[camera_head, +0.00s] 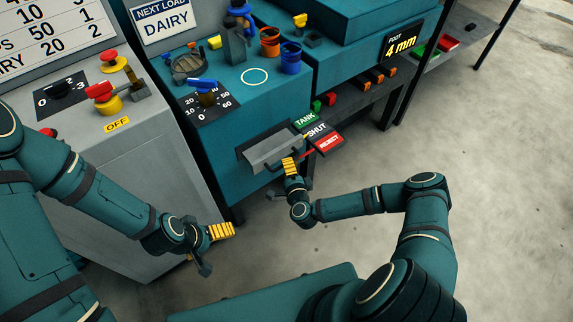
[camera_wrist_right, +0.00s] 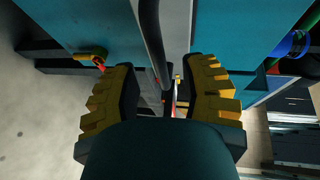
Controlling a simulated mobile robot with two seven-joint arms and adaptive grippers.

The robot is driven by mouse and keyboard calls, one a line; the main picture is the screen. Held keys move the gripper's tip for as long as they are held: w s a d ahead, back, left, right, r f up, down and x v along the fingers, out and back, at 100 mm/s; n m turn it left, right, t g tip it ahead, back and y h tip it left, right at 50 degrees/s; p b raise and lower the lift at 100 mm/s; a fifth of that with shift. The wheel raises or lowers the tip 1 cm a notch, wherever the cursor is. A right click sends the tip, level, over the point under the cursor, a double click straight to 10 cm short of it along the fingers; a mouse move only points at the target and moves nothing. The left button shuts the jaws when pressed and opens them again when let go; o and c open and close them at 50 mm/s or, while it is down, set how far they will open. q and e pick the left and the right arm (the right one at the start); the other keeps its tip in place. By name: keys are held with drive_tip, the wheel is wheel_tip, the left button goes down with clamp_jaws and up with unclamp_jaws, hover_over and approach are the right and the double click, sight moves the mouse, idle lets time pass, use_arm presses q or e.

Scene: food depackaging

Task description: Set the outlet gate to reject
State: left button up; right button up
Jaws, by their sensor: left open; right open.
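The grey outlet gate (camera_head: 272,150) sticks out from the front of the teal machine. Beside it are three labels: green TANK (camera_head: 305,119), dark SHUT (camera_head: 316,130) and red REJECT (camera_head: 329,142). A small red piece shows near the REJECT label; I cannot tell exactly which setting the gate is at. My right gripper (camera_head: 291,167) is open at the gate's front edge. In the right wrist view a dark bar (camera_wrist_right: 152,40) runs between its spread yellow fingers; contact is unclear. My left gripper (camera_head: 219,233) is open and empty, low in front of the grey cabinet.
The grey cabinet (camera_head: 150,200) at left carries a dial, red knobs and an OFF label. The teal machine top (camera_head: 225,80) holds a blue-handled dial, a bottle and cups. A shelf with colored blocks is at the right. Open floor (camera_head: 480,200) lies at right.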

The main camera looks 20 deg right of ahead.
drive_tip(key=shift+w+f, duration=0.15)
drive_tip(key=shift+w, duration=0.55)
drive_tip(key=shift+w+f, duration=0.1)
drive_tip(key=shift+w, duration=0.6)
clamp_jaws()
drive_tip(key=s+d, duration=0.2)
drive_tip(key=s, duration=0.5)
drive_tip(key=shift+d+p, duration=0.35)
drive_tip(key=shift+p, duration=0.1)
unclamp_jaws()
drive_tip(key=s+r, duration=0.2)
drive_tip(key=s, duration=1)
drive_tip(key=shift+a, duration=0.3)
